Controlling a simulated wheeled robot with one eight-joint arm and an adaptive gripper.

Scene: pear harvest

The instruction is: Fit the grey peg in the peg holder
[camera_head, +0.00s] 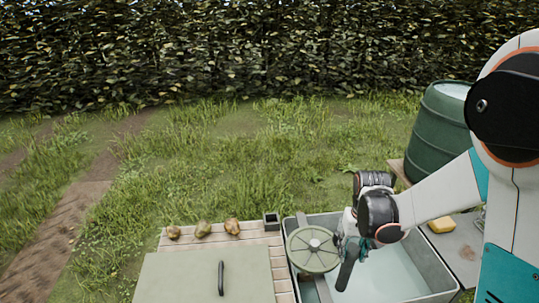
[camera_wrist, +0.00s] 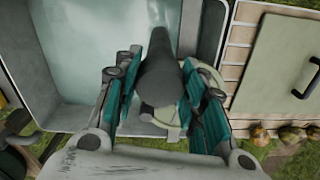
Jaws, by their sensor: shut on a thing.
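My gripper (camera_head: 352,250) is shut on the dark grey peg (camera_head: 346,274) and holds it above the basin, tilted in the head view. In the wrist view the peg (camera_wrist: 160,82) lies between the two teal finger pads of my gripper (camera_wrist: 158,66). A small dark square box with an open top, apparently the peg holder (camera_head: 271,221), stands on the wooden slats left of the basin's far corner. The gripper and peg are to its right, apart from it. I cannot make out the holder in the wrist view.
The grey basin (camera_head: 435,264) holds pale water. A round green spoked disc (camera_head: 313,249) sits over its left side, close to the gripper. Several pears (camera_head: 203,229) lie on the slats behind a green board with a handle (camera_head: 180,280). A yellow sponge (camera_head: 441,224) and green barrel (camera_head: 440,135) are right.

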